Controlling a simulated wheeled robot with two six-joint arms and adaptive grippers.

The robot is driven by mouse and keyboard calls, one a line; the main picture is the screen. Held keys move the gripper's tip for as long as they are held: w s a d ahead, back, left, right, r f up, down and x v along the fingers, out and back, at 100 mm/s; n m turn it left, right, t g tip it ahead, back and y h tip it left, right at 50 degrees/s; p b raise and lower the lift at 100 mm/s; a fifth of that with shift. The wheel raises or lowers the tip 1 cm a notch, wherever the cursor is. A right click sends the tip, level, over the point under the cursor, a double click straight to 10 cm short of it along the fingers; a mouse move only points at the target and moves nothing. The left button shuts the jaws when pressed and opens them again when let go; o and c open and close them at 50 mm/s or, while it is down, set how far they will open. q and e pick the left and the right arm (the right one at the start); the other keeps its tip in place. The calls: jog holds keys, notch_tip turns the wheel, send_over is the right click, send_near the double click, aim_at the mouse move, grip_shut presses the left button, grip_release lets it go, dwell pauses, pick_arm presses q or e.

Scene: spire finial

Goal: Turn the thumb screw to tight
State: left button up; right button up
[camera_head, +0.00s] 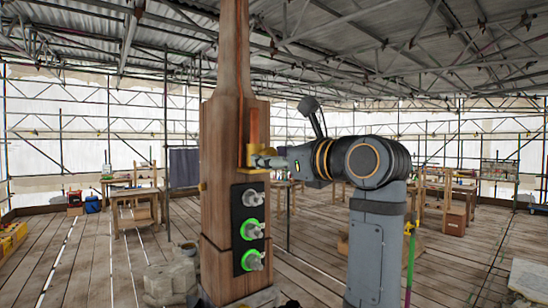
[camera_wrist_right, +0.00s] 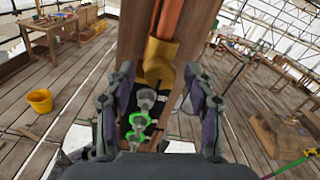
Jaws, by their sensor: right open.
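A wooden post (camera_head: 222,130) carries a black panel (camera_head: 238,220) with three grey thumb screws in a column. The top thumb screw (camera_head: 250,197) shows no green ring; the middle one (camera_head: 252,229) and the bottom one (camera_head: 253,260) have green rings. In the right wrist view, the top screw (camera_wrist_right: 146,97) stands between the open fingers in the picture, with the green-ringed ones below. My right gripper (camera_head: 262,158) is above the top screw, in front of a yellow bracket (camera_wrist_right: 159,58). I cannot tell whether it touches the bracket. It holds nothing visible. My left gripper is out of view.
A copper-coloured rod (camera_wrist_right: 170,20) rises from the yellow bracket on the post. Stone blocks (camera_head: 170,283) lie by the post's foot. Workbenches (camera_head: 133,195) and a yellow bucket (camera_wrist_right: 40,101) stand farther off on the plank floor. Open floor lies to both sides.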

jog(key=v, duration=1.2)
jog(key=shift+w+a+f, duration=0.1)
